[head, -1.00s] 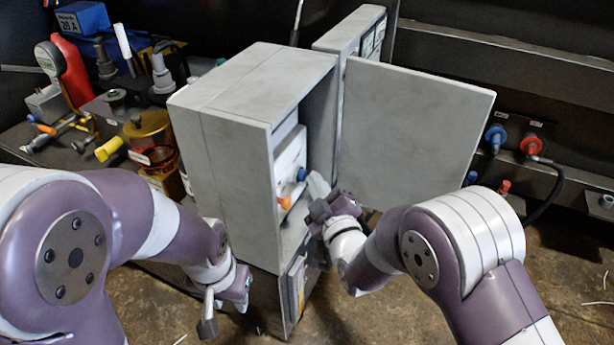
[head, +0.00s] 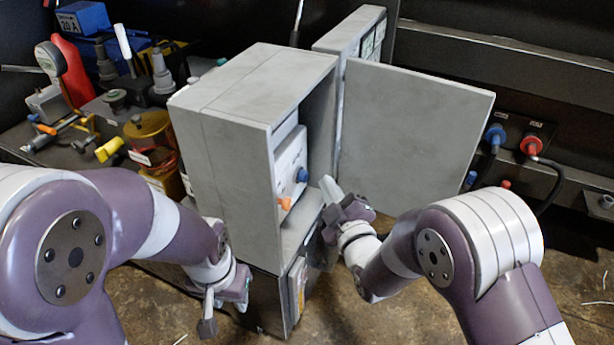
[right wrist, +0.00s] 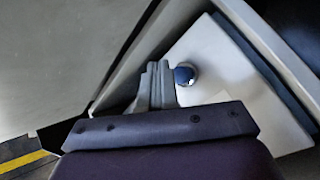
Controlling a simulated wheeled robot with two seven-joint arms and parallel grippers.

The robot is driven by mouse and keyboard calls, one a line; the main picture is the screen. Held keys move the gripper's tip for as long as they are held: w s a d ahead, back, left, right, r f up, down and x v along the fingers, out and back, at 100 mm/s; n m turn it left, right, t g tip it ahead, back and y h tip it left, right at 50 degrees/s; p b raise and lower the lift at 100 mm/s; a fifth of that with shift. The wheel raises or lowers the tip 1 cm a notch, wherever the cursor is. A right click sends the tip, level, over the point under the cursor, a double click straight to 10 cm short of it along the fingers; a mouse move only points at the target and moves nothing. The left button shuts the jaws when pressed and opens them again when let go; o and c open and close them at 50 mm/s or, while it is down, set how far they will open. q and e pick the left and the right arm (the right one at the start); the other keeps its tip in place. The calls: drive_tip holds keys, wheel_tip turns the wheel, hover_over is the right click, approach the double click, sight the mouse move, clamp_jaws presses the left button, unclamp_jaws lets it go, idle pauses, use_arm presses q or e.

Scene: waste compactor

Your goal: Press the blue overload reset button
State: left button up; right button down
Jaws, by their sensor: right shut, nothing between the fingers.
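The blue button (head: 302,175) sticks out from a white unit (head: 288,158) inside the open grey cabinet (head: 222,130). An orange knob (head: 284,203) sits below and to the left of it. My right gripper (head: 328,186) is shut and empty, just right of the blue button, with a visible gap in the head view. In the right wrist view the shut fingertips (right wrist: 158,72) show beside the blue button (right wrist: 185,74). My left gripper (head: 208,312) hangs low in front of the cabinet's left side, away from the button; its finger opening is not clear.
The cabinet door (head: 412,125) stands open to the right, behind my right gripper. Blue and red connectors (head: 495,138) are on the back rail at right. The bench at left holds a red-handled gauge (head: 66,68), a brass cylinder (head: 150,135) and other tools.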

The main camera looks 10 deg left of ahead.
drive_tip(key=d, duration=0.2)
drive_tip(key=s+d, duration=0.1)
drive_tip(key=shift+s+d, duration=0.15)
drive_tip(key=shift+d, duration=0.25)
idle(0.5)
